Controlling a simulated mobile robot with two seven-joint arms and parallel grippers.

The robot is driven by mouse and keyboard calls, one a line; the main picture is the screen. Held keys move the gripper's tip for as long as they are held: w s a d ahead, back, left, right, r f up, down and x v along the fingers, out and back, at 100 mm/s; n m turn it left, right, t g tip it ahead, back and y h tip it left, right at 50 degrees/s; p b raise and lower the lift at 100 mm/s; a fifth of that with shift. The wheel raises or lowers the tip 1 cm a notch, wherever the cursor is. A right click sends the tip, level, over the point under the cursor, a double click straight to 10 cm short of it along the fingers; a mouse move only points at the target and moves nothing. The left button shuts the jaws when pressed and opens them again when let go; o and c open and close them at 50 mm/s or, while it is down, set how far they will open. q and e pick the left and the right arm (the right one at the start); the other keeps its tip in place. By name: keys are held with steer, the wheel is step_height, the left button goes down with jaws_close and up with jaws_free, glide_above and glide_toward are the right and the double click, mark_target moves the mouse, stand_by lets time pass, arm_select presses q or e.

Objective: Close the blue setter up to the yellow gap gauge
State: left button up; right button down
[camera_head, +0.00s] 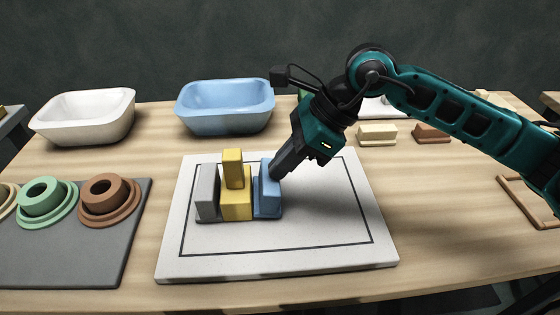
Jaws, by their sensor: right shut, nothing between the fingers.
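The blue setter (269,188) stands upright on the white board (320,220), on the right side of the yellow gap gauge (235,205). No clear gap shows between the two, but I cannot tell for sure that they touch. A grey block (208,192) stands close on the gauge's left side. My right gripper (277,172) is shut and empty, with its tip at the upper right side of the blue setter, seemingly against it. My left gripper is not in view.
A white basin (85,117) and a blue basin (226,108) stand behind. A grey mat (70,255) with green and brown ringed pieces lies at left. Cream (377,134) and brown (431,133) blocks sit at back right. The board's right half is clear.

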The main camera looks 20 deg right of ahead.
steer(key=shift+w+d+r+b, duration=0.1)
steer(key=shift+d+r+b, duration=0.1)
steer(key=shift+b, duration=0.1)
steer(key=s+d, duration=0.1)
steer(key=d, duration=0.2)
steer(key=s+d, duration=0.1)
steer(key=d, duration=0.2)
steer(key=s+d, duration=0.1)
steer(key=d, duration=0.2)
steer(key=shift+d+r+b, duration=0.1)
steer(key=shift+d+b, duration=0.3)
steer(key=shift+s+d+r, duration=0.1)
steer(key=shift+s+d, duration=0.15)
steer(key=shift+d, duration=0.4)
